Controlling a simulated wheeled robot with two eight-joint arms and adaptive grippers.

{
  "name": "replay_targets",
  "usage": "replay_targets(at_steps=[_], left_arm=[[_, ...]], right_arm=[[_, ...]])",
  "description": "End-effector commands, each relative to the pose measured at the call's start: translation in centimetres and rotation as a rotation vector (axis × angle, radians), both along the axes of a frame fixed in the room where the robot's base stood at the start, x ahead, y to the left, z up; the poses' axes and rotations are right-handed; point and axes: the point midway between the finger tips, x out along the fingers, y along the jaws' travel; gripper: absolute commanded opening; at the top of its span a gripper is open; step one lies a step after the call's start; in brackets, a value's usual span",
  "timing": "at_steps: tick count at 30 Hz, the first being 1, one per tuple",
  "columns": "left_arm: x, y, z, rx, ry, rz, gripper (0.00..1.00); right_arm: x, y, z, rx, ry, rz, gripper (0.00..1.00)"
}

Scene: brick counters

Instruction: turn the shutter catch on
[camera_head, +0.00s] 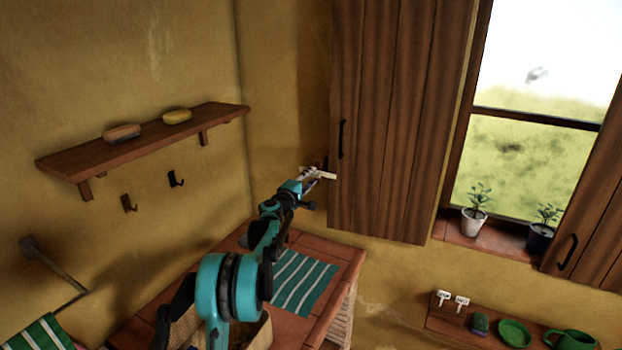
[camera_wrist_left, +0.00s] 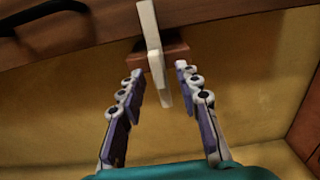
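The shutter catch shows in the left wrist view as a cream lever (camera_wrist_left: 156,62) on a small brown block (camera_wrist_left: 138,60). In the head view its pale lever (camera_head: 325,176) is beside the left edge of the wooden shutter (camera_head: 385,120). My left gripper (camera_wrist_left: 160,72) is open, with one purple finger on each side of the lever and gaps visible between. In the head view the left gripper (camera_head: 308,181) reaches up to the catch and partly hides it. My right gripper is in neither view.
A tiled counter (camera_head: 342,262) with a striped cloth (camera_head: 302,283) lies below my left arm. A wall shelf (camera_head: 150,142) holds two brushes or soaps. Potted plants (camera_head: 474,222) stand on the sill. A low shelf (camera_head: 440,318) at right holds green dishes.

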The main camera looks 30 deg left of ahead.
Motion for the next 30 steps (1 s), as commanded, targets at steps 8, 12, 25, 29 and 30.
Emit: replay_targets(at_steps=[8,12,25,29,30], left_arm=[[-6.0,-0.5,0.0,0.000,0.000,0.003,0.34],[-8.6,-0.8,0.0,0.000,0.000,0.002,0.34],[-10.9,-1.1,0.0,-0.001,0.000,0.000,0.34],[-10.9,-1.1,0.0,0.000,0.000,0.000,0.34],[-10.9,-1.1,0.0,-0.001,0.000,0.000,0.34]], right_arm=[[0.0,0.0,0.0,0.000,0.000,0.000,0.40],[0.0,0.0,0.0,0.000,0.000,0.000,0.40],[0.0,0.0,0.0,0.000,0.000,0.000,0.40],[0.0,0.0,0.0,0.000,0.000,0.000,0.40],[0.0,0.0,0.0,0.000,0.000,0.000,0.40]])
